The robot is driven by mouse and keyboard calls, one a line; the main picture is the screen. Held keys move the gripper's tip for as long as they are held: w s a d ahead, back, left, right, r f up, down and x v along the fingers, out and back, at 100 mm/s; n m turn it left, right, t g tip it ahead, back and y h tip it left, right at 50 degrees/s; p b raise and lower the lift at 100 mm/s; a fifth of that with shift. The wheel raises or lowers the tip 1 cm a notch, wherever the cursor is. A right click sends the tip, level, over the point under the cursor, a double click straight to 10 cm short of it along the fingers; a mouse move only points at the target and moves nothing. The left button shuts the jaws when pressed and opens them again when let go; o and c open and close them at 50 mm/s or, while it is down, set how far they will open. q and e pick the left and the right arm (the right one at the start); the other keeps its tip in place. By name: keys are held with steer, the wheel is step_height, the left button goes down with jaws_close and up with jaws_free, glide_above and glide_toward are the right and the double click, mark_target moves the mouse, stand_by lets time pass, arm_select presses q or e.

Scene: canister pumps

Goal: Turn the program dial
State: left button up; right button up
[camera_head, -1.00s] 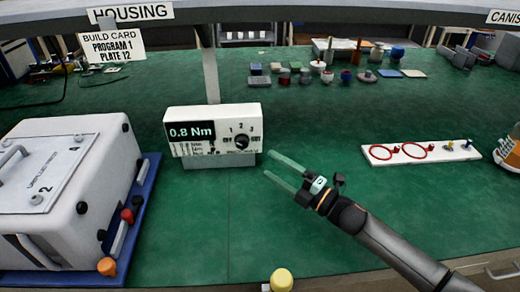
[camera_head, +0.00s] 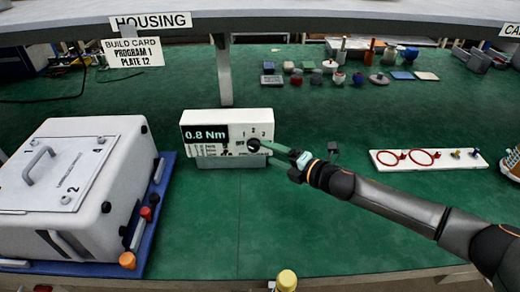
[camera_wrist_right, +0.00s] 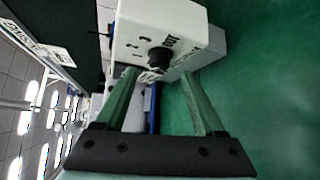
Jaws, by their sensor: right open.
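The program dial (camera_head: 253,145) is a small black knob on the right of the front of a white controller box (camera_head: 228,117). The box's display reads 0.8 Nm, and the numbers 1, 2, 3 are printed above the dial. My right gripper (camera_head: 269,153) is open in front of the dial, with its green fingertips close to the box's face. In the right wrist view the dial (camera_wrist_right: 160,57) shows beyond and between the two open fingers (camera_wrist_right: 164,92), with nothing held. I cannot tell whether a finger touches it. The left gripper is not in view.
A build card (camera_head: 133,52) reading program 1, plate 12 hangs from the shelf. A white housing (camera_head: 104,135) on a blue tray stands at left. A white strip (camera_head: 392,167) with red rings lies at right. Green bench (camera_head: 330,235) in front is clear.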

mark_target(257, 148)
steer(key=shift+b+x, duration=0.35)
steer(key=shift+x, duration=2.3)
steer(key=shift+c, duration=0.3)
jaws_close()
